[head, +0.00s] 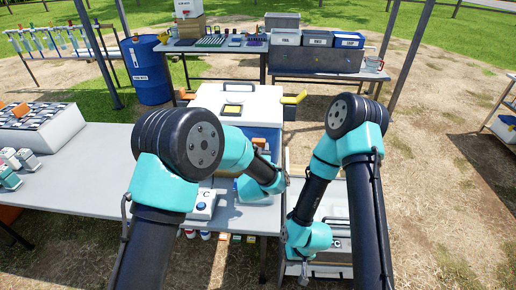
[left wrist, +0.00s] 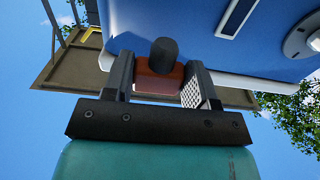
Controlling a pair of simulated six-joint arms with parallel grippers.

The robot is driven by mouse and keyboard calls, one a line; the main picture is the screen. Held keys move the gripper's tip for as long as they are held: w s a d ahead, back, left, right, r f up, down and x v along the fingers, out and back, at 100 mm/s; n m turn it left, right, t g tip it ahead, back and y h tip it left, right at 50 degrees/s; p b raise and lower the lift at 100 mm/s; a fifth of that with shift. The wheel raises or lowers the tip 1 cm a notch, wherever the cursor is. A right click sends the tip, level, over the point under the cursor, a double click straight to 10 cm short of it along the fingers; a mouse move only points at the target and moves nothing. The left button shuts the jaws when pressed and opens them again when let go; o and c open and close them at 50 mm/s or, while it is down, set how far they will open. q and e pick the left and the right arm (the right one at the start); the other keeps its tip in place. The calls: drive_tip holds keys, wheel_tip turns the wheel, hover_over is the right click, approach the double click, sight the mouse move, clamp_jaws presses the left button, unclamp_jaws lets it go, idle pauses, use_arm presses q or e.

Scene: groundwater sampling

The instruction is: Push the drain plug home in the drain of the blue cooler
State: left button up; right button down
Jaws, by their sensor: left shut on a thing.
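The blue cooler (head: 268,134) with a white lid (head: 262,100) stands behind my left arm in the head view. Its blue wall (left wrist: 205,25) fills the top of the left wrist view. My left gripper (left wrist: 160,68) is shut on a red-orange piece with a dark round end, which looks like the drain plug (left wrist: 163,53). The dark end overlaps the cooler wall in view; I cannot tell whether it touches or sits in a drain. The drain is not clearly seen. My right gripper (head: 303,269) is low, over a grey tray, its jaws too small to judge.
A pale round fitting (left wrist: 301,37) shows on the cooler at the right of the left wrist view. A white box marked C (head: 203,204) stands on the grey table (head: 105,172). A blue barrel (head: 146,70) and another table with boxes stand behind.

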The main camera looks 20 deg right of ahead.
use_arm(q)
drive_tip(key=shift+f, duration=2.7)
drive_tip(key=shift+f, duration=1.65)
drive_tip(key=o, duration=1.1)
drive_tip(key=shift+c, duration=0.2)
drive_tip(key=shift+r, duration=0.15)
drive_tip(key=shift+r, duration=0.3)
drive_tip(key=s+a+r, duration=0.2)
drive_tip(key=s, duration=0.5)
drive_tip(key=s+a+r, duration=0.2)
drive_tip(key=s, duration=0.6)
drive_tip(key=shift+s+a, duration=0.2)
